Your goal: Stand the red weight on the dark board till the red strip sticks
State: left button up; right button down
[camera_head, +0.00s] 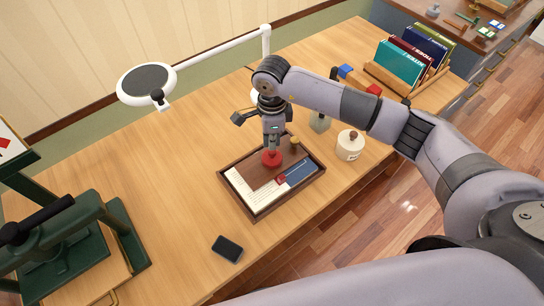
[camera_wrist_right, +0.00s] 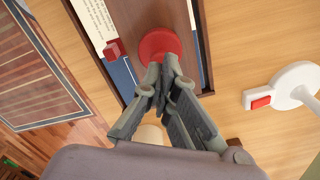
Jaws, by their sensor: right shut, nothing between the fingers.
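The red weight (camera_head: 271,159) stands on the dark brown board (camera_head: 254,177) inside a wooden tray (camera_head: 262,212). In the right wrist view the round red top of the weight (camera_wrist_right: 160,42) shows in front of my fingers. My right gripper (camera_wrist_right: 165,88) is shut and empty, its tips close to the weight's near edge; I cannot tell whether they touch. In the head view it points down at the weight. A small red piece (camera_head: 281,180), perhaps the red strip, lies by the board's edge, also in the wrist view (camera_wrist_right: 113,49). My left gripper is out of view.
A cream sheet (camera_head: 250,194) and a blue cover (camera_head: 301,173) lie in the tray. A white jar (camera_head: 350,145) stands to its right, a phone (camera_head: 227,249) in front, a green press (camera_head: 75,245) at left. A lamp (camera_head: 147,83) reaches over the back.

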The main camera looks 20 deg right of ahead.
jog(key=shift+f+b, duration=0.95)
jog(key=shift+f, duration=0.1)
jog(key=shift+r, duration=0.1)
dwell(0.9)
jog(key=shift+r+p, duration=1.8)
jog(key=shift+r, duration=1.7)
jog(key=shift+f, duration=0.1)
